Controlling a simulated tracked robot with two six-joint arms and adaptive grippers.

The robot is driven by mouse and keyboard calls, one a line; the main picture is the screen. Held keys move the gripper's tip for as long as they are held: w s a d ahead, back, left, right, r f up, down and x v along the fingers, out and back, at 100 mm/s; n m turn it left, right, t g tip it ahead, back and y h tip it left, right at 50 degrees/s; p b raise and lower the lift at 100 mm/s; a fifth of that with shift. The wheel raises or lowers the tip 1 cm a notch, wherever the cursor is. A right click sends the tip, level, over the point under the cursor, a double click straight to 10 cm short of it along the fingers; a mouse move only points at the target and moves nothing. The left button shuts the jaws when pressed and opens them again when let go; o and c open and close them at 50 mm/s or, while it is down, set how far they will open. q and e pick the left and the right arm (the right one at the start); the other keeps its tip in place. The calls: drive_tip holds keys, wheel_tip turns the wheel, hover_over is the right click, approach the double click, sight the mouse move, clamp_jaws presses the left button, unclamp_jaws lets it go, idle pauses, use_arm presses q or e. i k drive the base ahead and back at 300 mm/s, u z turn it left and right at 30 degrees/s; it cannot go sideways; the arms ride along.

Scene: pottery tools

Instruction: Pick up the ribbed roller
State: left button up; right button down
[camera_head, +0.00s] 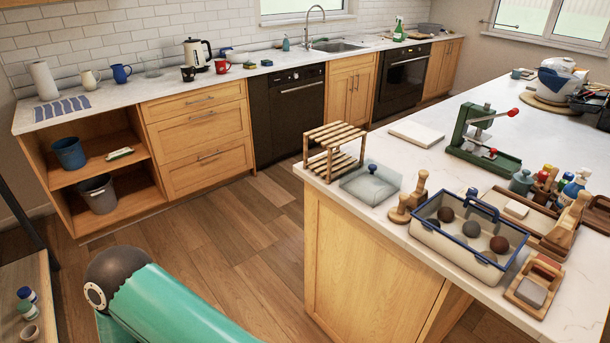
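I cannot make out a ribbed roller for certain. Two small wooden tools, one standing at the front (399,214) and one just behind it (419,188), are on the island counter left of the blue-rimmed tray. Another wooden tool (568,222) stands right of that tray. At this size I cannot tell whether any of them has ribs. Neither of my grippers is in view.
The blue-rimmed tray (452,252) holds several round lumps on the island counter (422,262). A wooden rack (335,146), a lidded clear box (370,184), a green press (482,140) and several bottles crowd around it. Wooden floor (230,215) separates the island from the back cabinets.

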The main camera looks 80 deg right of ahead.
sight(421, 191)
drive_tip(key=u, duration=0.15)
drive_tip(key=i, duration=0.25)
drive_tip(key=z, duration=3.1)
drive_tip(key=i, duration=0.25)
drive_tip(key=z, duration=1.5)
drive_tip(key=i, duration=0.6)
drive_tip(key=u, duration=0.25)
drive_tip(key=k, duration=0.55)
drive_tip(key=z, duration=0.2)
drive_tip(key=i, duration=0.45)
